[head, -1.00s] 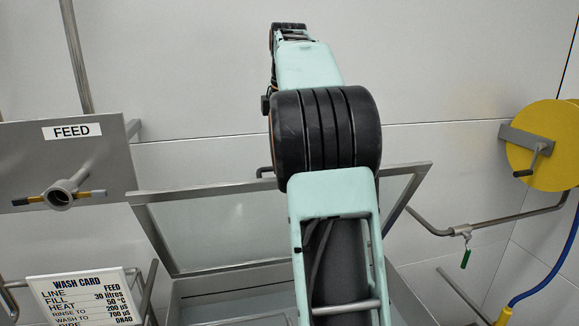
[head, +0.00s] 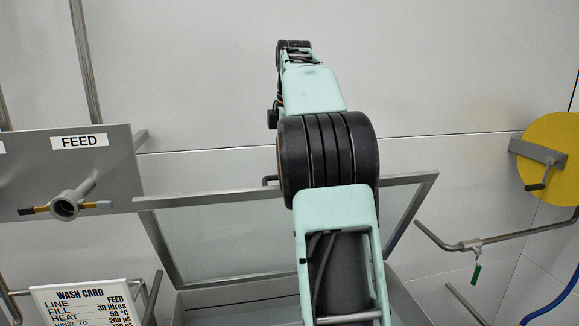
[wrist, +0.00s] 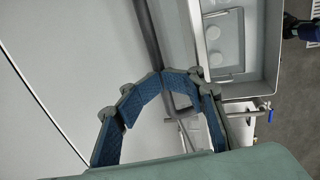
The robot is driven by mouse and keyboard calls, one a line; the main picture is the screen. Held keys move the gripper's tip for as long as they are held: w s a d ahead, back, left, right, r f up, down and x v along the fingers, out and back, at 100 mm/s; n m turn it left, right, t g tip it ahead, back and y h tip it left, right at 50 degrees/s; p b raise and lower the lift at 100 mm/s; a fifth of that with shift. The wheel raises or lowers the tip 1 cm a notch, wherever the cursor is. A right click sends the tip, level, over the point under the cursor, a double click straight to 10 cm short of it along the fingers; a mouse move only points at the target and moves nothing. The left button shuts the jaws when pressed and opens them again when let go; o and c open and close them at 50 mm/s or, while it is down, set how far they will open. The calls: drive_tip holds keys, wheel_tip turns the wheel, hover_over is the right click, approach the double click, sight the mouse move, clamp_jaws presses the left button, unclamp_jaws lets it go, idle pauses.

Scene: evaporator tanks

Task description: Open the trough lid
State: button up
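The trough lid (head: 218,240), a clear panel in a grey metal frame, stands tilted up above the trough (head: 235,299) in the head view. My arm crosses in front of it and hides its middle. A small bent bar (head: 268,180), perhaps its handle, shows at its top edge. My gripper is hidden in the head view. In the wrist view the blue-padded fingers of my gripper (wrist: 178,78) curve inward, tips close together. A dark bar (wrist: 152,35) runs behind or between the tips, with a bent piece inside the arch. I cannot tell whether the fingers touch it.
A FEED panel (head: 25,178) with a pipe fitting and a wash card (head: 85,300) are at the left.

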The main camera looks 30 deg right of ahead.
drive_tip(key=shift+w+f, duration=0.4)
drive_tip(key=shift+f, duration=0.15)
drive_tip(key=shift+r, duration=0.1)
drive_tip(key=v, duration=0.7)
drive_tip(key=shift+r, duration=0.3)
drive_tip(key=shift+d, duration=0.1)
